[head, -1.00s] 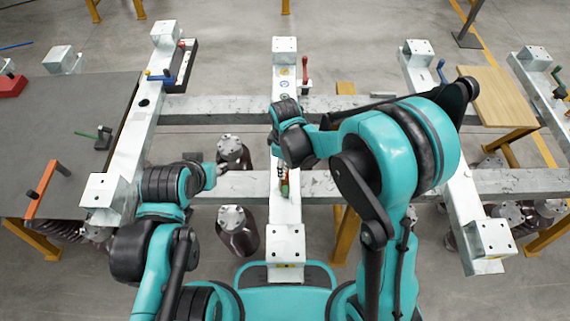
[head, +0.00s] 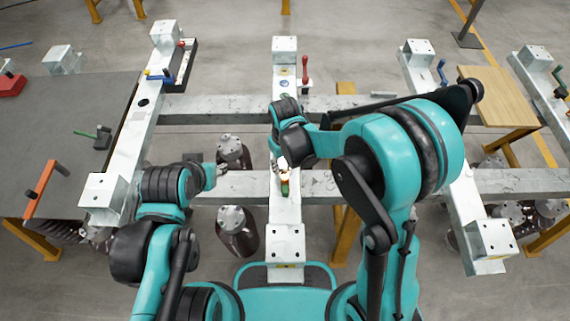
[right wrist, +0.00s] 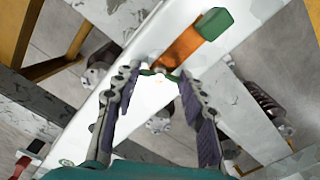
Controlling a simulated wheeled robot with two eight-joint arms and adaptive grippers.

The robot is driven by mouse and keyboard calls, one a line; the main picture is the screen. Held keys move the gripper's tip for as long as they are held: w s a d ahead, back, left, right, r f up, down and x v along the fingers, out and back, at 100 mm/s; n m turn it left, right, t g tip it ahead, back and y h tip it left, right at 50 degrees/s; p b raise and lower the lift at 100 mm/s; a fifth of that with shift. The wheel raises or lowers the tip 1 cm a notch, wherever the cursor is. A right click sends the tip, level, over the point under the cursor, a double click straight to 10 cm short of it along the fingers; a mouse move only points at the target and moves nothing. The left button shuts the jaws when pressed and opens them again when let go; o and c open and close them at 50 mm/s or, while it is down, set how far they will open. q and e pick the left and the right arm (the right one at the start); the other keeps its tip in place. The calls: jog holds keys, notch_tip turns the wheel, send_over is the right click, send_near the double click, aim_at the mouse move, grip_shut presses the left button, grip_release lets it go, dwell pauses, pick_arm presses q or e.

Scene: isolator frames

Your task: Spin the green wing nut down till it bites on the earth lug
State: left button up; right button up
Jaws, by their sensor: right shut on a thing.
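The green wing nut (right wrist: 160,71) sits on a stud on the white frame beam, at the near end of the copper-coloured earth lug (right wrist: 181,47). The lug has a green block (right wrist: 214,23) at its far end. My right gripper (right wrist: 156,76) has its two fingertips on either side of the wing nut, shut on its wings. In the head view the right gripper (head: 283,166) points down at the middle beam, and the lug (head: 285,187) shows just below it; the nut is hidden there. My left gripper (head: 218,170) is away to the left, its fingers too small to read.
The middle white beam (head: 286,214) runs toward me, over grey cross rails (head: 240,184). Dark round insulators (head: 236,230) stand left of it. A red-handled tool (head: 305,72) is at the beam's far end. A dark table (head: 70,130) lies left, a wooden top (head: 497,97) right.

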aim_at(285, 167)
jog(key=m, duration=0.6)
jog(key=shift+m, duration=0.3)
dwell(0.5)
jog(key=o, duration=1.2)
jog(key=shift+c, duration=0.2)
jog(key=shift+r, duration=0.1)
notch_tip(285, 167, up, 12)
